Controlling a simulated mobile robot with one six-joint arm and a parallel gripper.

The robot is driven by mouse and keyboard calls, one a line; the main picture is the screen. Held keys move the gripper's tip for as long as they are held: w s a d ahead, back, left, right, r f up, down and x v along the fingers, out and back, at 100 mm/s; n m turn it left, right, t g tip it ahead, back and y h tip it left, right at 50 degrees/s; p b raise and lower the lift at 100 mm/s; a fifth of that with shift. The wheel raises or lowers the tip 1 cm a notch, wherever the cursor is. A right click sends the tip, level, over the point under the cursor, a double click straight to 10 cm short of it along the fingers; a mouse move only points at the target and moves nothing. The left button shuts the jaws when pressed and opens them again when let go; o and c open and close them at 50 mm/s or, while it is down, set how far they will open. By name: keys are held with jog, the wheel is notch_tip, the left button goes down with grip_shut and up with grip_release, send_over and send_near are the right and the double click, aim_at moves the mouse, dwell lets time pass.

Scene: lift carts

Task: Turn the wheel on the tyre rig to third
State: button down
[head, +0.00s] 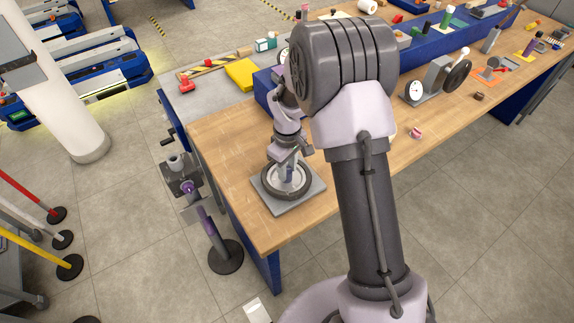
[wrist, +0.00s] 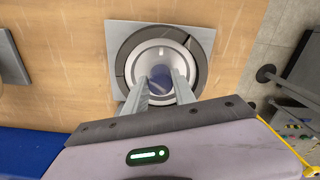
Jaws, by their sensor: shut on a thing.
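The tyre rig (head: 314,201) is a square grey plate near the bench's front left corner, with a dark round tyre-like wheel (head: 268,187) and a silver rim on it. The wheel (wrist: 125,55) lies flat and fills the upper middle of the wrist view. My gripper (head: 288,172) points down over its centre. In the wrist view my gripper (wrist: 160,85) has both fingers at the hub, shut on a bluish central part. The fingers hide part of the hub. I cannot read any position marks on the rig.
A gauge stand with a dark handwheel (head: 458,75) stands farther right on the wooden bench (head: 232,140). A blue raised shelf (head: 430,40) with small items runs behind. A post with a round base (head: 226,257) stands on the floor left of the bench.

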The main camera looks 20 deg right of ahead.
jog(key=n+p, duration=0.2)
jog(key=n, duration=0.2)
jog(key=shift+r+n, duration=0.1)
jog(key=shift+n, duration=0.2)
jog(key=n+p, duration=0.1)
jog(key=n, duration=0.3)
jog(key=shift+w+p, duration=0.1)
jog(key=shift+p, duration=0.2)
jog(key=n+p, duration=0.1)
jog(key=n, duration=0.4)
jog(key=shift+w, duration=0.1)
jog(key=shift+n+p, duration=0.75)
jog(key=shift+n, duration=1.05)
jog(key=c, duration=1)
grip_release()
jog(key=shift+c, duration=0.2)
